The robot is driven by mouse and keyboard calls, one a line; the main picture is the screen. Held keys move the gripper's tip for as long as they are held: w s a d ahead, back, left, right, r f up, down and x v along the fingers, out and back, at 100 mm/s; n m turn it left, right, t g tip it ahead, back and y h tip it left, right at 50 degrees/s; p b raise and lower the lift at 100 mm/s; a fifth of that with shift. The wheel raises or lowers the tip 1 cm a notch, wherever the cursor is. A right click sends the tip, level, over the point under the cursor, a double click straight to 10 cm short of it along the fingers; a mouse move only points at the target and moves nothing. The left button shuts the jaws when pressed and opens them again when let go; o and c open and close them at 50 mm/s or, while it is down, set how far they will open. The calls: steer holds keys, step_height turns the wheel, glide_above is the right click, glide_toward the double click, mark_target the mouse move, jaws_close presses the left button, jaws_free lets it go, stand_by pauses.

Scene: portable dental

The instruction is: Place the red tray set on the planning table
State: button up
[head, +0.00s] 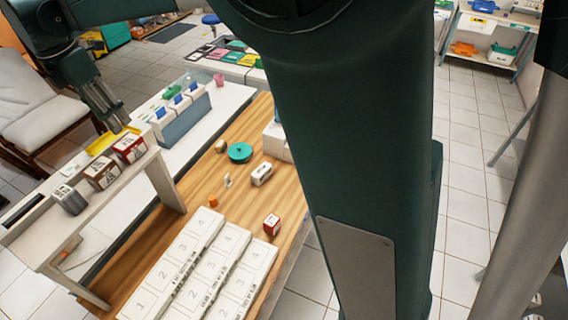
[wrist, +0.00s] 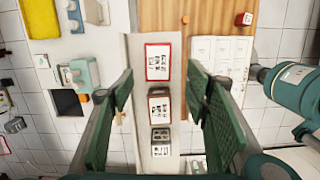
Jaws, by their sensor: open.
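A red-edged box with a white, marked top (head: 129,148), which looks like the red tray set, stands on a raised pale shelf (head: 38,243). In the wrist view the red-edged box (wrist: 158,62) is upper middle, beyond the fingertips. My gripper (head: 112,112) is above and beside the shelf's far end; in the wrist view its open fingers (wrist: 160,92) straddle the shelf line with nothing between them. A wooden table (head: 238,198) lies right of the shelf with numbered white panels (head: 205,262); I cannot tell whether it is the planning table.
A brown box (head: 102,173) and a grey box (head: 69,200) stand in line on the shelf with the red one. A smaller red-and-white block (head: 271,224), a teal disc (head: 240,152) and a white block (head: 262,174) are on the wooden table. My arm hides part of its right side.

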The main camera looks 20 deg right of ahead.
steer(key=s+d+r+m+t+y, duration=0.1)
steer(key=s+d+m, duration=0.3)
steer(key=d, duration=0.5)
steer(key=s+d+r+m+t, duration=0.1)
steer(key=s+d+m, duration=0.35)
steer(key=d, duration=0.45)
steer(key=s+d+m+t+y, duration=0.1)
steer(key=s+d+m, duration=0.3)
steer(key=d, duration=0.6)
steer(key=s+d+f+m+t, duration=0.1)
steer(key=s+d+f+m, duration=0.4)
steer(key=s+d+m, duration=0.2)
steer(key=s+d+f+m+t, duration=0.2)
steer(key=s+d+f+m, duration=0.3)
steer(key=s+d+m, duration=0.2)
steer(key=s+d, duration=0.2)
steer(key=s, duration=0.1)
steer(key=shift+s+d+f+h, duration=0.15)
steer(key=shift+s+f+h, duration=0.2)
steer(key=shift+s+h, duration=0.05)
